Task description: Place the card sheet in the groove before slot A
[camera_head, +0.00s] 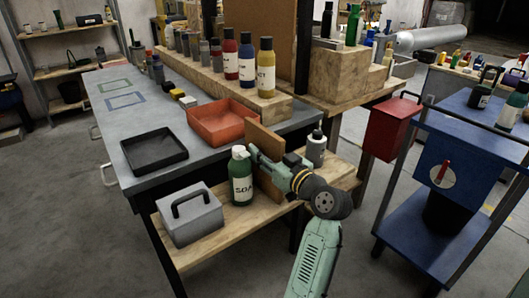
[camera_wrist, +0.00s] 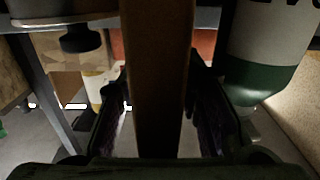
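The card sheet is a flat brown upright panel (camera_head: 264,140) at the front end of the grey bench, over the wooden shelf. My gripper (camera_head: 262,160) is at its right side, with the fingers on either side of it. In the wrist view the sheet (camera_wrist: 160,80) runs edge-on between my two fingers (camera_wrist: 158,95), whose tips meet its faces. Whether its lower edge touches the shelf is hidden by my arm. No groove or slot A label can be made out.
A green bottle (camera_head: 241,176) stands close left of the sheet, and a grey bottle (camera_head: 316,148) right of it. A grey toolbox (camera_head: 190,217) sits on the shelf (camera_head: 222,238). A red-orange tray (camera_head: 222,126) and black tray (camera_head: 153,153) lie on the bench (camera_head: 165,108).

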